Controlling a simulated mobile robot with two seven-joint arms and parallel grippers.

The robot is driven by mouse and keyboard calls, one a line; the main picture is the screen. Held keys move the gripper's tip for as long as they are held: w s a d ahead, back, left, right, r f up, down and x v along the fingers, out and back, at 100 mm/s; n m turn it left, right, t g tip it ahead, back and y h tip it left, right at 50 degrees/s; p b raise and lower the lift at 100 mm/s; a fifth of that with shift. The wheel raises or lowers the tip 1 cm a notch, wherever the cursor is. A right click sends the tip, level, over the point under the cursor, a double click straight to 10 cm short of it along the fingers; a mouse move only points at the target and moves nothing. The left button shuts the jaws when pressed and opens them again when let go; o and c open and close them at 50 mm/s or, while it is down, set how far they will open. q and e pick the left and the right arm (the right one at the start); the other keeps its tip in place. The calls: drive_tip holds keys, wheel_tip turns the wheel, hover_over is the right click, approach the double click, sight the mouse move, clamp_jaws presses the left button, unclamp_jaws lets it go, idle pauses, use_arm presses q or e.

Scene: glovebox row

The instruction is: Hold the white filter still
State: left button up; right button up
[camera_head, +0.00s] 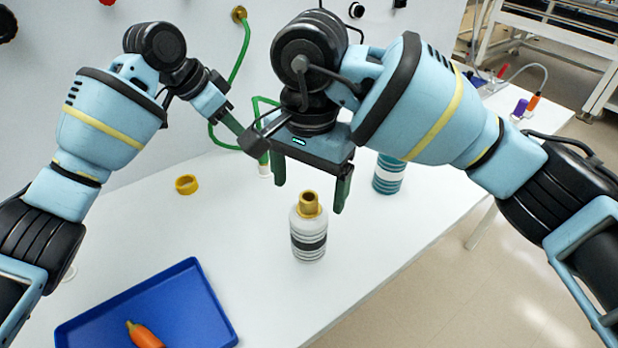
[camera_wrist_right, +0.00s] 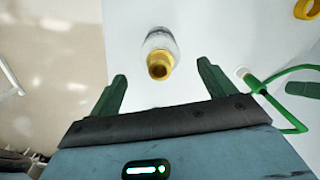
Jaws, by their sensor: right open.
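The white filter (camera_head: 309,240) stands upright on the white bench, with a black band around its body and a brass-coloured neck on top. My right gripper (camera_head: 310,187) is open and empty above and behind it, with the fingers pointing down. In the right wrist view the filter (camera_wrist_right: 160,45) lies ahead of the two spread fingertips, near the middle between them, and nothing touches it. My left gripper (camera_head: 236,122) is at the back, beside a green hose (camera_head: 262,148). Its fingers are seen edge-on, so I cannot tell whether it grips the hose.
A teal banded filter (camera_head: 388,180) stands behind and right of the white one. A yellow ring (camera_head: 187,184) lies to the left. A blue tray (camera_head: 205,303) holding an orange tool (camera_head: 145,336) is at front left. The bench's right edge is near; the surface around the filter is clear.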

sight(309, 215)
drive_tip(key=shift+w+r, duration=0.1)
drive_tip(key=shift+r, duration=0.05)
drive_tip(key=shift+f, duration=3.9)
drive_tip(key=c, duration=1.2)
